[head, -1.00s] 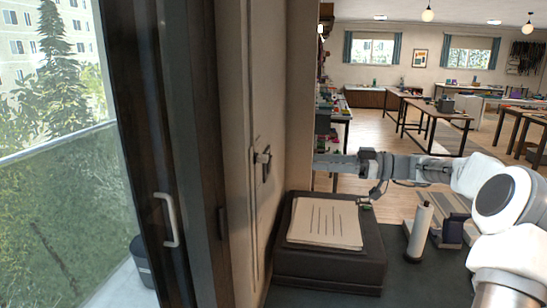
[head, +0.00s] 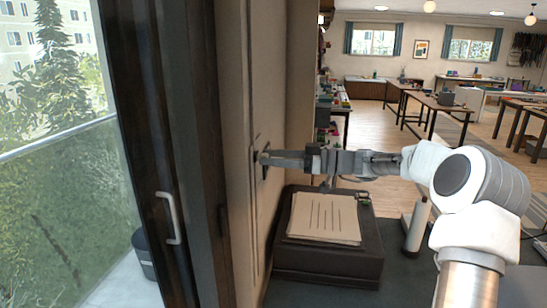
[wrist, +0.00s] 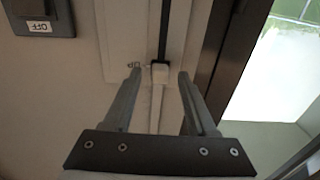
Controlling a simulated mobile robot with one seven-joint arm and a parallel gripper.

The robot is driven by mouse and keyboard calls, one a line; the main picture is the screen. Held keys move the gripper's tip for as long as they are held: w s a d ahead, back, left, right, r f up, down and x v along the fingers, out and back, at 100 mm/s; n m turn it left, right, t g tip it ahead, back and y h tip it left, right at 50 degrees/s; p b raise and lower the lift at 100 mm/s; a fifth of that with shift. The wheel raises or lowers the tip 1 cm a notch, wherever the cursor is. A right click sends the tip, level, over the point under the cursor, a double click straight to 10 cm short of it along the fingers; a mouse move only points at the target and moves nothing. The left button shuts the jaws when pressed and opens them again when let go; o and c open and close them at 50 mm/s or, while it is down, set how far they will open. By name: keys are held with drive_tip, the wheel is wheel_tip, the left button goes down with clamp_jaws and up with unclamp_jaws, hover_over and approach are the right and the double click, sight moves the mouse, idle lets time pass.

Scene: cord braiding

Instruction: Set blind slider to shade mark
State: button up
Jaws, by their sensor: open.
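The blind slider has a pale knob (wrist: 160,77) on a narrow upright track (wrist: 164,30) in the wall panel. In the wrist view the knob lies between the tips of my open gripper (wrist: 159,74), with a gap on each side. The jaws are not closed on it. In the head view my gripper (head: 266,160) reaches left to the wall and hides most of the knob. Small lettering (wrist: 134,65) sits left of the knob; I cannot make out which mark is the shade mark.
A dark plate labelled OFF (wrist: 38,27) is on the wall near the slider. A dark box (head: 325,262) with lined papers (head: 325,218) stands below my arm. A white roll (head: 416,225) stands right of it. A dark-framed glass door (head: 168,218) is at left.

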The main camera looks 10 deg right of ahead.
clamp_jaws()
idle(1.3)
